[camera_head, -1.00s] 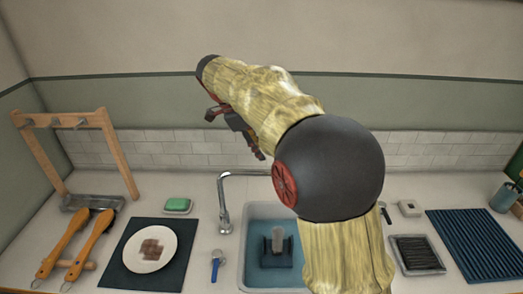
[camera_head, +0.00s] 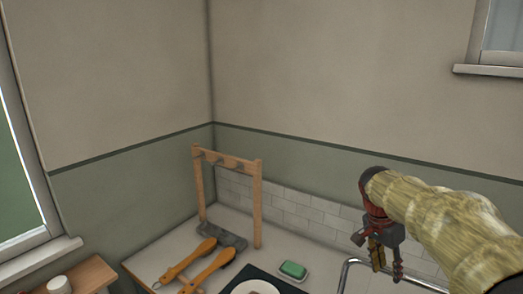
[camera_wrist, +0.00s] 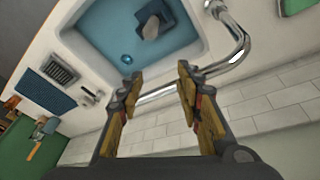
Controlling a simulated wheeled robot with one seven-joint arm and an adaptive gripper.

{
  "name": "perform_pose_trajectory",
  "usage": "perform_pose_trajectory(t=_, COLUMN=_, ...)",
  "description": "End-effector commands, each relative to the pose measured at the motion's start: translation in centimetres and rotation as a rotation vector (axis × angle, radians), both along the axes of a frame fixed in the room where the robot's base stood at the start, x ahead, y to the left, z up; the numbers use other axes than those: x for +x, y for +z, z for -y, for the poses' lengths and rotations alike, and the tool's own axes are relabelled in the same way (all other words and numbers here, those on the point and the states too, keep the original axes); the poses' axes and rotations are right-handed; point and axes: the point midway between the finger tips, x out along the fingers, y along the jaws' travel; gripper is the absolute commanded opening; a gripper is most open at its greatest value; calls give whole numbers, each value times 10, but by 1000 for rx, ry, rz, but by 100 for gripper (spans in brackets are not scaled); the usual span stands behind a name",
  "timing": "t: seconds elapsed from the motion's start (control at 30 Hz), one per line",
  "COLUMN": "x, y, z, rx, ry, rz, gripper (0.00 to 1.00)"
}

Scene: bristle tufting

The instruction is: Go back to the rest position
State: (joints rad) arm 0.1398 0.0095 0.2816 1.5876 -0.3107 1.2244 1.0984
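My gripper (camera_head: 385,257) is raised above the counter near the faucet, at the right of the head view. In the wrist view my gripper (camera_wrist: 157,88) has its two fingers apart with nothing between them. The faucet (camera_wrist: 238,40) and the sink (camera_wrist: 125,50) lie beyond the fingers in the wrist view. A dark block with a grey upright part (camera_wrist: 150,22) sits in the sink.
A wooden rack (camera_head: 256,205) stands in the corner, with two wooden-handled brushes (camera_head: 205,265) beside it. A green sponge (camera_head: 292,270) lies on a dish by a plate (camera_head: 255,287). A dark ribbed mat (camera_wrist: 45,90) lies on the counter. The air around my gripper looks clear.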

Motion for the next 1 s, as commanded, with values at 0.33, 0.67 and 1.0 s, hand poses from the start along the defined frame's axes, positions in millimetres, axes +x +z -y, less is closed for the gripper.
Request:
perform_pose_trajectory(t=0.33, x=-107, y=-10, z=-80, rx=77, ry=801, rz=-5, gripper=35)
perform_pose_trajectory(t=0.67, x=-215, y=-21, z=-136, rx=37, ry=1124, rz=140, gripper=35)
perform_pose_trajectory(t=1.0, x=-245, y=2, z=-149, rx=-24, ry=1156, rz=256, gripper=35)
